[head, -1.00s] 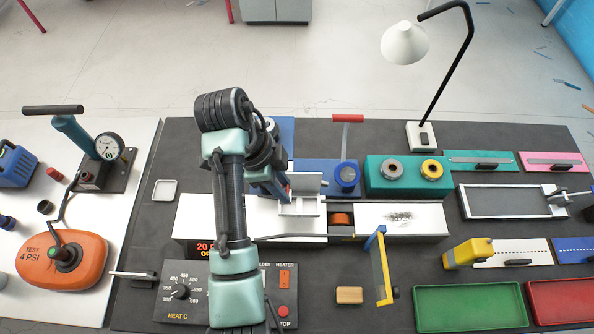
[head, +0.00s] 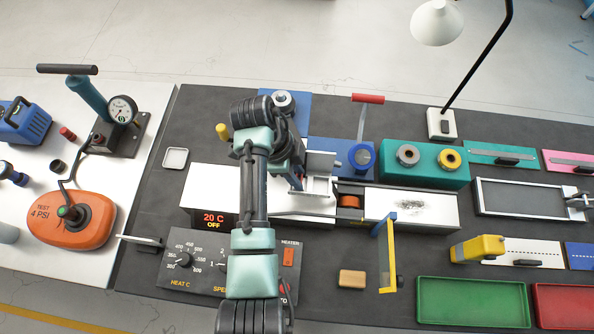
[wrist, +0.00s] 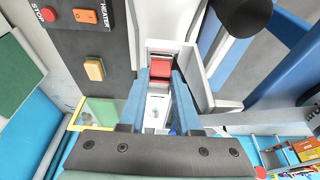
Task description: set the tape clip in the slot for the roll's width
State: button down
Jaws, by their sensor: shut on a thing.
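My gripper (wrist: 161,75) has blue fingers shut on a small red block, which I take to be the tape clip (wrist: 160,67). The block shows between the fingertips in the wrist view, with pale parts of the machine close around it. In the head view my gripper (head: 297,180) is over the white machine bed, beside the upright white guide plates (head: 321,164). My arm hides part of the bed. I cannot make out the slots or tell whether the clip touches one. An orange roll (head: 348,201) sits in the machine right of my gripper.
A yellow-framed gate (head: 389,255) and a wooden block (head: 352,278) stand front right. A teal block with two rings (head: 417,170) and a blue holder (head: 340,150) are behind right.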

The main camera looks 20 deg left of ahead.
jog(key=shift+f, duration=0.1)
jog(key=shift+f, duration=0.15)
jog(key=c, duration=0.9)
grip_release()
jog(key=p+v, duration=0.3)
jog(key=v, duration=0.9)
jog(key=shift+r, duration=0.25)
